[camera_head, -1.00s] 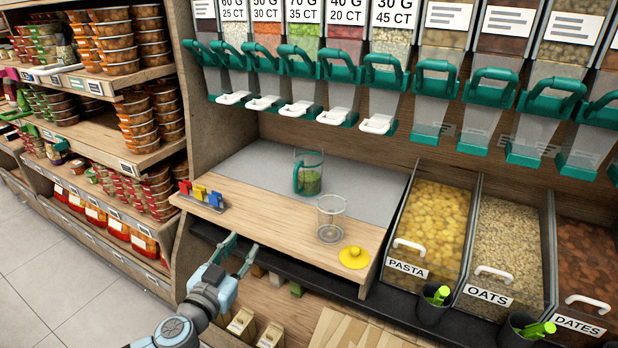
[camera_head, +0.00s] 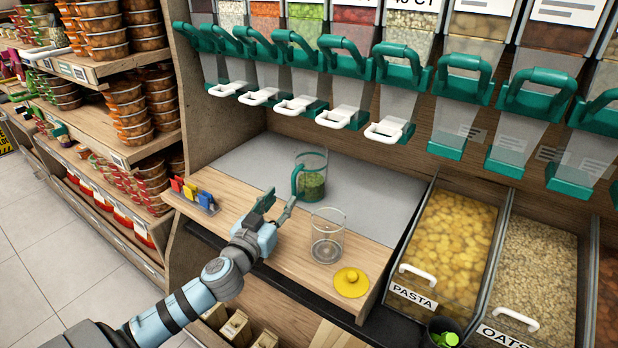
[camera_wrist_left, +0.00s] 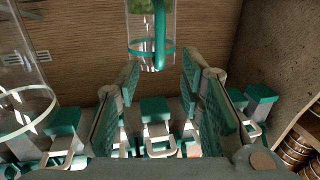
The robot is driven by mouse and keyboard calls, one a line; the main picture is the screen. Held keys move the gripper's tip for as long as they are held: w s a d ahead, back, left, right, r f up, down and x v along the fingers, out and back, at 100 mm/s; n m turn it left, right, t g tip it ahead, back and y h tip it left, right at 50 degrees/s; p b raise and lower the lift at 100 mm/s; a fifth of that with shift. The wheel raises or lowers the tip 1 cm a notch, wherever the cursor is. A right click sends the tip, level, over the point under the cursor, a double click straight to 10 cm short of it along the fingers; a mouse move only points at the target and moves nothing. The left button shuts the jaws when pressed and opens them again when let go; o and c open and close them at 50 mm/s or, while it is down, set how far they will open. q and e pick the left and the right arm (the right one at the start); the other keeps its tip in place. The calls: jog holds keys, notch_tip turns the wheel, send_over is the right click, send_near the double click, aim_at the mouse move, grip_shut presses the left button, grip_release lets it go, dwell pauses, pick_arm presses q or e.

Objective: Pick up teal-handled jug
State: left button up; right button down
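The teal-handled jug (camera_head: 314,185) is clear, with green contents, and stands upright on the grey surface at the back of the counter. Its teal handle (camera_head: 296,179) faces left toward my left gripper. My left gripper (camera_head: 277,206) is open and empty, just in front of the jug and a little left of it. In the left wrist view, which looks upside down, the jug (camera_wrist_left: 152,32) is at the top centre, beyond the gap between the spread fingers (camera_wrist_left: 163,98). The handle points toward that gap, apart from the fingers. My right gripper is not in view.
An empty clear jar (camera_head: 327,240) stands right of my left gripper, with a yellow lid (camera_head: 351,282) in front of it. A small rack of coloured tabs (camera_head: 194,194) sits at the left. Dispensers with teal handles (camera_head: 345,60) hang above; a pasta bin (camera_head: 444,250) is at right.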

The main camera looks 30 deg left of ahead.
aim_at(293, 184)
pick_arm(q)
jog(key=x, duration=0.3)
jog(key=shift+w+f, duration=0.1)
jog(key=shift+w, duration=0.4)
jog(key=x, duration=0.4)
jog(key=shift+a, duration=0.1)
jog(key=shift+w, duration=0.35)
jog(key=shift+s, duration=0.1)
grip_shut()
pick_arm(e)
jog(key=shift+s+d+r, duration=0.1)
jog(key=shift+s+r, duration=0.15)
